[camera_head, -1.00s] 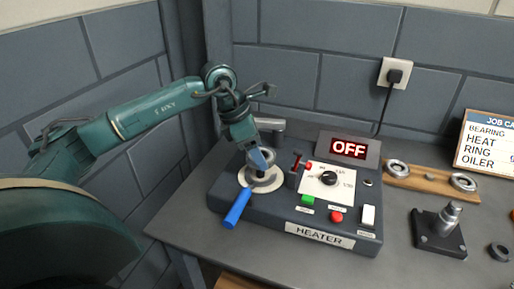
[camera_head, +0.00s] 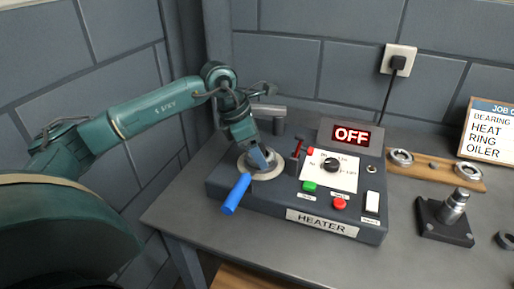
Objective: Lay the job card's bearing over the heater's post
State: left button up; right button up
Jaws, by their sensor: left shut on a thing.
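The dark heater (camera_head: 290,205) sits on the bench, its sign reading OFF. At its left end is a pale round plate (camera_head: 277,174). My left gripper (camera_head: 260,160) points down over this plate and is shut on a grey ring, which I take for the bearing (camera_head: 248,161). The ring is low at the plate and mostly hidden by the fingers. The post is hidden there, so I cannot tell whether the ring is around it. The job card (camera_head: 488,130) at the right edge lists bearing, heat, ring and oiler. My right gripper is not in view.
A blue handle (camera_head: 236,194) sticks out at the heater's front left, close to my gripper. A grey cylinder (camera_head: 270,113) and a red-topped lever (camera_head: 298,146) stand near. A wooden rack (camera_head: 420,180) with rings and a block with a metal shaft (camera_head: 446,218) are right.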

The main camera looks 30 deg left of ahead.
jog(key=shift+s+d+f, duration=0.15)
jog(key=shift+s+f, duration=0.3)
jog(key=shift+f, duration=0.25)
pick_arm(q)
jog(key=o, duration=1.3)
jog(key=shift+f, duration=0.1)
jog(key=shift+c, duration=0.2)
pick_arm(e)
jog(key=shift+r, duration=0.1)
pick_arm(q)
jog(key=shift+r+p, duration=0.3)
jog(key=shift+r, duration=0.25)
notch_tip(320, 180, up, 9)
jog(key=p, duration=0.6)
jog(key=shift+r, duration=0.2)
jog(key=shift+f, duration=0.1)
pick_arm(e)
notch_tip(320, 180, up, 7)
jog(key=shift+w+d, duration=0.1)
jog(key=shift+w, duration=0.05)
